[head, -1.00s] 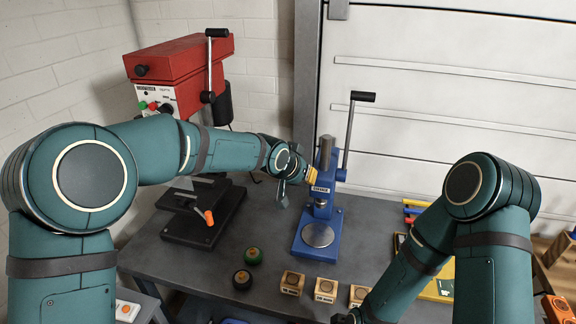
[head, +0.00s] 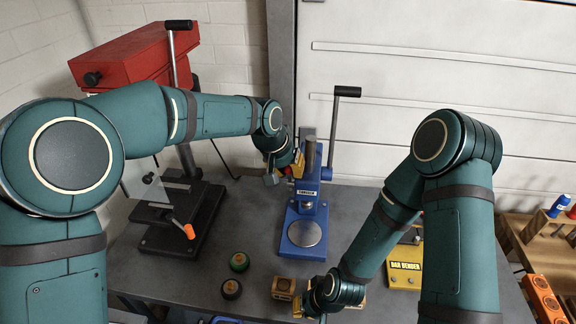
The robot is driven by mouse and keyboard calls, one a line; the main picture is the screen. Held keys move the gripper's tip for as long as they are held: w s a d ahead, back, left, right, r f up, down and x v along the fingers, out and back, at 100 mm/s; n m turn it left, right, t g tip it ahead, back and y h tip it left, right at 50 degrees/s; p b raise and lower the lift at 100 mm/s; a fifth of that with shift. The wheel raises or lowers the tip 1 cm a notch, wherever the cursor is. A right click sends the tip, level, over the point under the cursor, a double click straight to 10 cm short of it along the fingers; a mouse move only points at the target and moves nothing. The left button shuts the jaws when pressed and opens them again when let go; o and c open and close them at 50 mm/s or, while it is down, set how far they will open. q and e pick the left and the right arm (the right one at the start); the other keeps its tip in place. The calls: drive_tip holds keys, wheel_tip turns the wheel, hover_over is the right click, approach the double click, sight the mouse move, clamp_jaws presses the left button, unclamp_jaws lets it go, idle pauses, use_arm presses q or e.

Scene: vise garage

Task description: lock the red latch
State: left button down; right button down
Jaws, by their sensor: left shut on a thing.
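A blue arbor press (head: 309,190) with a long black-handled lever stands on the bench, in the middle of the head view. My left gripper (head: 283,174) is at the left side of its column, pointing down and toward it. A small red part (head: 289,172), seemingly the red latch, shows at its fingers, with a yellow piece (head: 298,161) beside it. The gripper is shut on this red part, though the contact is small and partly hidden. My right gripper (head: 318,303) hangs low over the bench front by wooden blocks; its fingers are hard to make out.
A red machine (head: 125,57) stands at the back left. A black stand with an orange-tipped handle (head: 189,231) is left of the press. Two round knobs, green (head: 239,262) and dark (head: 231,288), and wooden blocks (head: 283,287) lie in front. A yellow bar bender (head: 404,272) is at the right.

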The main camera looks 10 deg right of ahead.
use_arm(q)
drive_tip(key=shift+r, duration=0.1)
drive_tip(key=c, duration=0.8)
unclamp_jaws()
drive_tip(key=shift+o, duration=0.2)
drive_tip(key=v, duration=1.2)
use_arm(e)
drive_tip(key=shift+a, duration=0.1)
